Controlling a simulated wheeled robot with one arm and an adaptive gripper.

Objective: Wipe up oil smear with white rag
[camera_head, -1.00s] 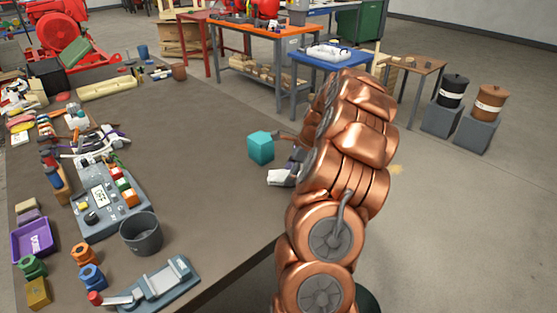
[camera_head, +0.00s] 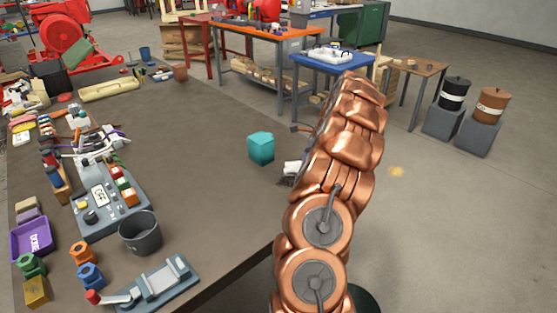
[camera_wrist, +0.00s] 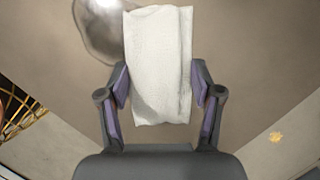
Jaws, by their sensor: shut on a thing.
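The white rag (camera_wrist: 158,70) is between the two fingers of my gripper (camera_wrist: 160,88) in the wrist view, and the gripper is shut on it. The oil smear (camera_wrist: 98,28) is a dark glossy patch on the brown tabletop, at the upper left of the rag in the wrist view. The rag covers part of the smear's right side from this angle. I cannot tell whether the rag touches the table. In the head view the rag (camera_head: 292,167) shows as a small white patch beside my copper arm, which hides most of my gripper and the smear.
A teal cube (camera_head: 261,148) stands on the brown table (camera_head: 205,190) near the rag. A grey bucket (camera_head: 140,232), a control panel (camera_head: 100,198) and a grey vise-like fixture (camera_head: 160,285) are on the left. The table's middle is bare.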

